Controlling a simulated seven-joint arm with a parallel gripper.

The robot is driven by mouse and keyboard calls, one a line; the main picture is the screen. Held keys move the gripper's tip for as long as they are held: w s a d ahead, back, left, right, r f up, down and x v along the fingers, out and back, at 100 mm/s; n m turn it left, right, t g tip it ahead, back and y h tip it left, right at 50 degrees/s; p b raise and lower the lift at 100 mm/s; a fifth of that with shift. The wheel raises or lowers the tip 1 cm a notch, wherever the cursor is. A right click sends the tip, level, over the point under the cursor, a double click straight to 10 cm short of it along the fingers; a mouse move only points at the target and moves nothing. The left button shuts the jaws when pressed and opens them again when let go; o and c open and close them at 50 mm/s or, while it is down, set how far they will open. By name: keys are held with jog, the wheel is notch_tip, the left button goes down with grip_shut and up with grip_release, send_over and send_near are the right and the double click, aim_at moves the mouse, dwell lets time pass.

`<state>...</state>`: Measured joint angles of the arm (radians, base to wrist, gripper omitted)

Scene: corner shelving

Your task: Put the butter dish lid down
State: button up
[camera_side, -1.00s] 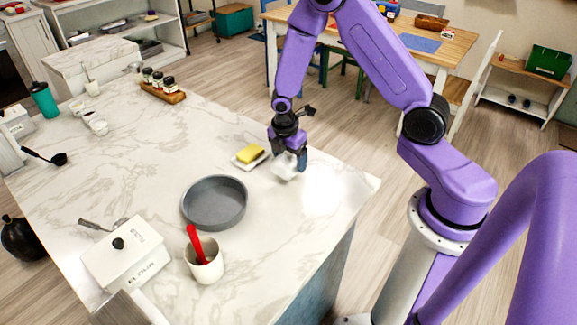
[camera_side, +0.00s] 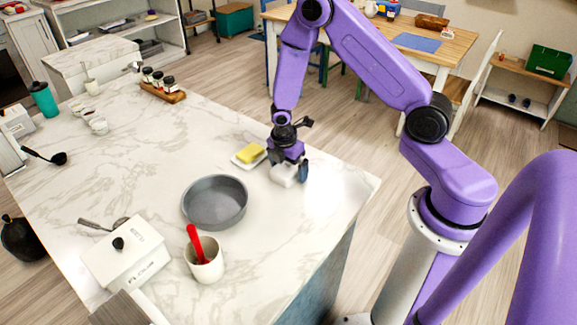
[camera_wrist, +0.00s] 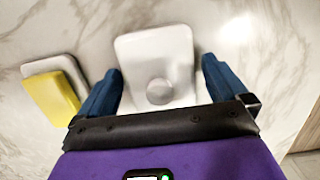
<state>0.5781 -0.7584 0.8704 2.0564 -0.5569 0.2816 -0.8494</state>
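The white butter dish lid (camera_side: 283,176) with its round knob sits on the marble counter beside the butter dish, apart from it. My gripper (camera_side: 290,167) is low over the lid. In the wrist view the lid (camera_wrist: 154,50) lies between the two blue fingers of my gripper (camera_wrist: 160,68), which are spread wide. A gap shows on the right side, so it looks open. The yellow butter (camera_side: 250,153) rests on its white dish (camera_side: 239,163), just left of the lid; the butter also shows in the wrist view (camera_wrist: 50,98).
A grey round pan (camera_side: 214,203) stands to the left front. A white cup (camera_side: 206,267) with a red utensil and a white box (camera_side: 125,255) are nearer the front. The counter's right edge is close to the lid. A spice rack (camera_side: 163,92) stands farther back.

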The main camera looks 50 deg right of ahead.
aim_at(285, 169)
jog(key=shift+r, duration=0.1)
notch_tip(285, 169, up, 12)
jog(key=a, duration=0.2)
jog(key=s+a+r+m+y, duration=0.1)
jog(key=s+a+r, duration=0.3)
jog(key=s, duration=0.2)
jog(key=s+a+r+m, duration=0.2)
jog(key=s+a+r, duration=0.1)
jog(key=s+a, duration=0.15)
jog(key=s+r+m, duration=0.1)
jog(key=s+r, duration=0.1)
jog(key=s, duration=0.6)
jog(key=s+r+m+y, duration=0.1)
jog(key=s+r, duration=0.1)
jog(key=s, duration=0.6)
jog(key=shift+d+r, duration=0.25)
jog(key=shift+d, duration=0.1)
